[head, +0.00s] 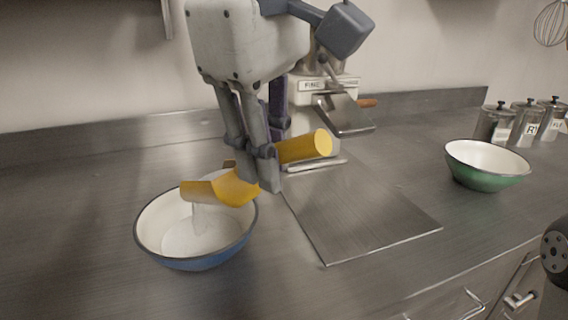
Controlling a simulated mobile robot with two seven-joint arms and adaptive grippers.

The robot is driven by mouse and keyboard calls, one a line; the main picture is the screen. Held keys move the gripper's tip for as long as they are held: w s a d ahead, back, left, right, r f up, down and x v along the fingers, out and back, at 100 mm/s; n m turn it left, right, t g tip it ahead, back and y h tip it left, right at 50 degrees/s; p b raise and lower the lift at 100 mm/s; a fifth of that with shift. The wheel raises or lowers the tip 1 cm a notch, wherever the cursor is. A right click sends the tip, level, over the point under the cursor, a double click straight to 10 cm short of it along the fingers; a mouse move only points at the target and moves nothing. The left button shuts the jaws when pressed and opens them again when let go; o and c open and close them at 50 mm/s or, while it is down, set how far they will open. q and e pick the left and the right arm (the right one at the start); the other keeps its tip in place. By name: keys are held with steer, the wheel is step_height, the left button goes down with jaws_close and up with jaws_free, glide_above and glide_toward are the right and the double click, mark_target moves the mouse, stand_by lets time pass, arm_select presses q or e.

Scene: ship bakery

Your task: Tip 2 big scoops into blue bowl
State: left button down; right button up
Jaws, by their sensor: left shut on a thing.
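My left gripper (258,166) comes down from above and is shut on the handle of a yellow-orange scoop (228,188). The scoop is tilted over the blue bowl (190,262), with its mouth to the left, above the bowl's inside. A white stream falls from the scoop into the bowl, and white powder lies in the bottom. The bowl is blue outside and white inside, and stands upright on the steel counter. The gripper hides part of the scoop's handle, whose round end shows on the right.
A flat steel plate (362,222) lies right of the blue bowl. A green bowl (487,181) stands further right. Behind are a grinder-like machine (312,86) and several lidded canisters (494,124). A whisk (550,22) hangs at top right. The counter's left is clear.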

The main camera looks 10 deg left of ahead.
arm_select(q)
steer(key=shift+w+a+r+h, duration=0.25)
steer(key=shift+a+r+h, duration=0.1)
steer(key=shift+a, duration=0.1)
steer(key=shift+w+a+r+g+h+b, duration=0.25)
steer(key=shift+w+a+g+h+b, duration=0.05)
steer(key=shift+a+g+h+b, duration=0.1)
steer(key=shift+a+r, duration=0.2)
steer(key=shift+r, duration=0.05)
steer(key=shift+a+r+h, duration=0.25)
steer(key=shift+r, duration=0.15)
steer(key=shift+w+a+r+p, duration=0.2)
steer(key=shift+a+r+p, duration=0.2)
steer(key=shift+p, duration=0.1)
steer(key=shift+w+a+g+h, duration=0.2)
steer(key=shift+a+g+h, duration=0.1)
steer(key=shift+h, duration=0.2)
steer(key=shift+w+a+r+h, duration=0.1)
steer(key=shift+w+a+h, duration=0.2)
steer(key=shift+a, duration=0.1)
steer(key=shift+w+a+r+n+g+h, duration=0.1)
steer(key=shift+w+a+r+g+h, duration=0.3)
steer(key=shift+a, duration=0.3)
steer(key=shift+w+a+r+n+g+h, duration=0.1)
steer(key=shift+w+a+r+g+h, duration=0.1)
steer(key=shift+w+a+r+h, duration=0.3)
steer(key=shift+w+a+r+n+g+h, duration=0.1)
steer(key=shift+w+a+r+g+h, duration=0.25)
steer(key=shift+a, duration=0.55)
steer(key=shift+s, duration=0.15)
